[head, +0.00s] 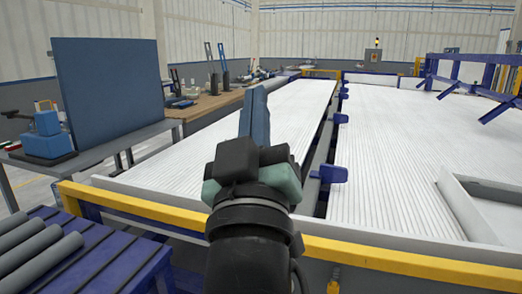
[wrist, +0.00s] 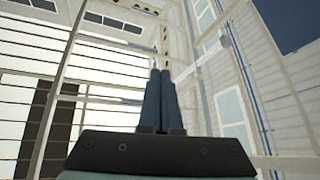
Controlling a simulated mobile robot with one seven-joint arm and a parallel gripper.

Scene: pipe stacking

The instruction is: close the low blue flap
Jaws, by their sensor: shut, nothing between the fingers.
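My gripper (head: 258,92) points up and away from me in the middle of the head view, in front of the white ribbed conveyor beds. Its two dark blue fingers are together and empty, as the wrist view (wrist: 160,75) also shows. Several small blue flaps line the gap between the beds; the nearest (head: 332,173) is just right of my gripper, apart from it, and another blue flap (head: 341,118) is farther back. I cannot tell which is the low flap, or whether it is open. The wrist view shows no flap, only walls and roof.
A yellow rail (head: 400,262) crosses the near edge of the beds. Grey pipes (head: 40,262) lie on a blue rack at lower left. A large blue panel (head: 108,92) stands on a grey table at left. Blue angled arms (head: 470,92) stand over the right bed.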

